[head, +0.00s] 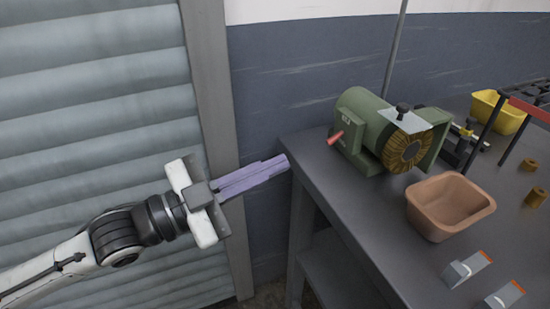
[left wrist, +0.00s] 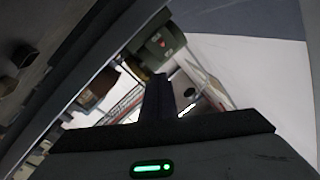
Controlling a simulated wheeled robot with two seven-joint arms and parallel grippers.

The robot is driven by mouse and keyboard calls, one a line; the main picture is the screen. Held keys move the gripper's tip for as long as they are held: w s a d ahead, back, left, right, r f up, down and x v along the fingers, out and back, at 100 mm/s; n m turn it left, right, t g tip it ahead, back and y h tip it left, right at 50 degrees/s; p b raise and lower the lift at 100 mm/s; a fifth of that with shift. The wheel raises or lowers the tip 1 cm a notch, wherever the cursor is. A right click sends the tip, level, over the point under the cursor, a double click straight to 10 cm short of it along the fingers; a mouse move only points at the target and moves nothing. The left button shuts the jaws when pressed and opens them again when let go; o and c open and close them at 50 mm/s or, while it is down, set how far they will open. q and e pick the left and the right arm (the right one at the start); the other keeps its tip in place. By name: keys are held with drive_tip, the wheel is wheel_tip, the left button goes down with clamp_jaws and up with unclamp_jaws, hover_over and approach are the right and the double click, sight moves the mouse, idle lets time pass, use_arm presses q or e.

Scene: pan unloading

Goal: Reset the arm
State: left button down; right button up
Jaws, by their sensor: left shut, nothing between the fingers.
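My left gripper (head: 283,161) reaches in from the left in the head view, in front of the shutter and wall. Its long purple-grey fingers lie together, shut and empty, and their tips are close to the left corner of the workbench (head: 318,170). I cannot tell whether they are above it or beside it. In the left wrist view the dark fingers (left wrist: 158,95) also show close together, with nothing between them. My right gripper is in neither view.
A green grinding machine (head: 365,110) with a brush wheel stands on the bench. A brown bin (head: 450,205), a yellow bin (head: 497,112), small grey blocks (head: 466,269) and brown cylindrical parts (head: 535,197) are on the right. A ribbed shutter (head: 90,110) fills the left.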

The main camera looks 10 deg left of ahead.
use_arm(q)
wheel_tip(320, 180, down, 18)
drive_tip(key=s+a+f+n+y+p, duration=0.1)
drive_tip(key=s+a+n+y+p, duration=0.15)
drive_tip(key=n+y, duration=0.45)
drive_tip(key=s+a+f+n+g+y, duration=0.2)
drive_tip(key=s+f+n, duration=0.4)
drive_tip(key=s+f, duration=0.7)
wheel_tip(320, 180, down, 5)
drive_tip(key=g+y, duration=0.1)
drive_tip(key=g, duration=0.1)
drive_tip(key=shift+s+r+g+y+p, duration=0.15)
drive_tip(key=shift+s+g+y+p, duration=0.2)
drive_tip(key=shift+s+g+y, duration=0.05)
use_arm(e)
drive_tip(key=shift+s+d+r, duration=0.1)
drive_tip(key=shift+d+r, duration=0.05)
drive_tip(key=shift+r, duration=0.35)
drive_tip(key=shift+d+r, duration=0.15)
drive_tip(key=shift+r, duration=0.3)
